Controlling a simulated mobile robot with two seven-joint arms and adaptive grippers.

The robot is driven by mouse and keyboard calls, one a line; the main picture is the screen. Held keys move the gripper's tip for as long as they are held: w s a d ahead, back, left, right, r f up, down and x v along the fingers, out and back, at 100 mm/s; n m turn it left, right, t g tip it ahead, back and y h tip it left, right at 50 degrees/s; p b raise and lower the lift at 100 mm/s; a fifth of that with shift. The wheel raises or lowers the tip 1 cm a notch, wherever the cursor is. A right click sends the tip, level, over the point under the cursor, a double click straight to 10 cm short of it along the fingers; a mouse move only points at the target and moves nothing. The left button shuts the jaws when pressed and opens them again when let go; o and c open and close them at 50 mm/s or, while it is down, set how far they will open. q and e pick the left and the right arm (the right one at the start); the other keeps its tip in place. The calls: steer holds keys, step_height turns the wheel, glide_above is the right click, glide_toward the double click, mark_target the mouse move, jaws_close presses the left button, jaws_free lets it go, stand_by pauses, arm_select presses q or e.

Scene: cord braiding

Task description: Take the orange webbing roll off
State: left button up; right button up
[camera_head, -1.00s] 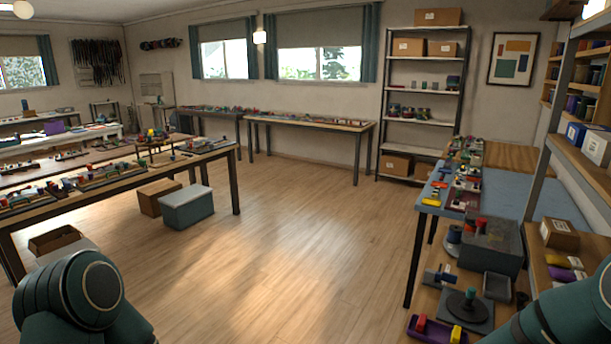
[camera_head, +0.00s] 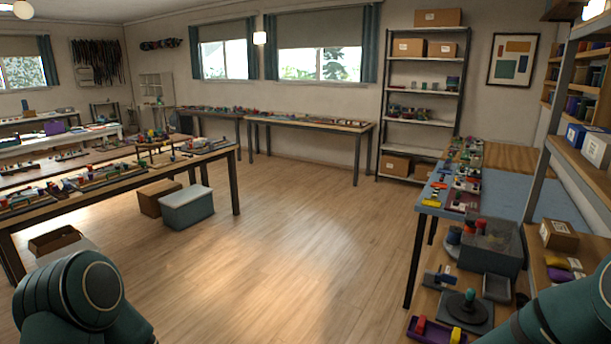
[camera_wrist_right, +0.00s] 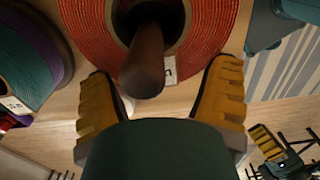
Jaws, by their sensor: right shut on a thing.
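The orange webbing roll (camera_wrist_right: 90,30) shows at the top of the right wrist view, wound in reddish-orange rings around a dark core. A brown rounded peg (camera_wrist_right: 143,70) sticks out of its middle toward the camera. My right gripper (camera_wrist_right: 162,85) has its yellow-padded fingers on either side of the peg, at the roll's lower edge, and is shut on the roll; the contact itself is partly hidden. A gripper that looks like my left one (camera_wrist_right: 268,145) shows small at the lower right, its jaw opening unclear. The head view shows only arm parts, neither gripper nor this roll.
A teal and purple roll (camera_wrist_right: 30,60) stands close on the left of the right wrist view. In the head view, a grey bin (camera_head: 490,260) sits on the cluttered right-hand bench, below wall shelving. The wooden floor (camera_head: 270,240) in the middle is clear.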

steer(key=shift+w+a, duration=0.15)
steer(key=shift+a, duration=0.05)
steer(key=shift+c, duration=0.3)
steer(key=shift+c, duration=0.3)
steer(key=shift+w+a+f, duration=0.1)
steer(key=shift+w+a, duration=0.15)
steer(key=shift+a, duration=0.05)
steer(key=c, duration=0.5)
steer(key=shift+w+a, duration=0.2)
jaws_close()
